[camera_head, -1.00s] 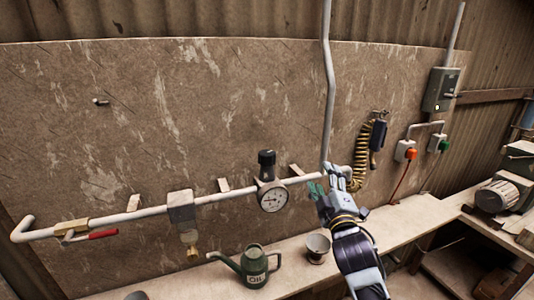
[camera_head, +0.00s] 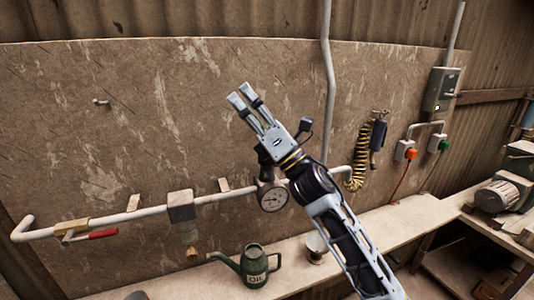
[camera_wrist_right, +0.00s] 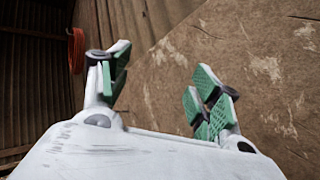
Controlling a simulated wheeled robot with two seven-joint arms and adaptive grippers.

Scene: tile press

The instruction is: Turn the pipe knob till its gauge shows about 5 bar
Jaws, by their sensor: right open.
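The pipe (camera_head: 226,194) runs along the board with a round white gauge (camera_head: 272,198) on it. The gauge's needle is too small to read surely. The black knob above the gauge is mostly hidden behind my right gripper and arm. My right gripper (camera_head: 241,95) is open and empty, raised above the gauge and pointing up and left in the head view. My left gripper is not in view.
A red-handled valve (camera_head: 102,234) and a grey filter block (camera_head: 181,206) sit on the pipe at left. A green oil can (camera_head: 254,266) and a partly hidden cup (camera_head: 317,247) stand on the bench. A vertical pipe (camera_head: 329,75) rises right of the gripper.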

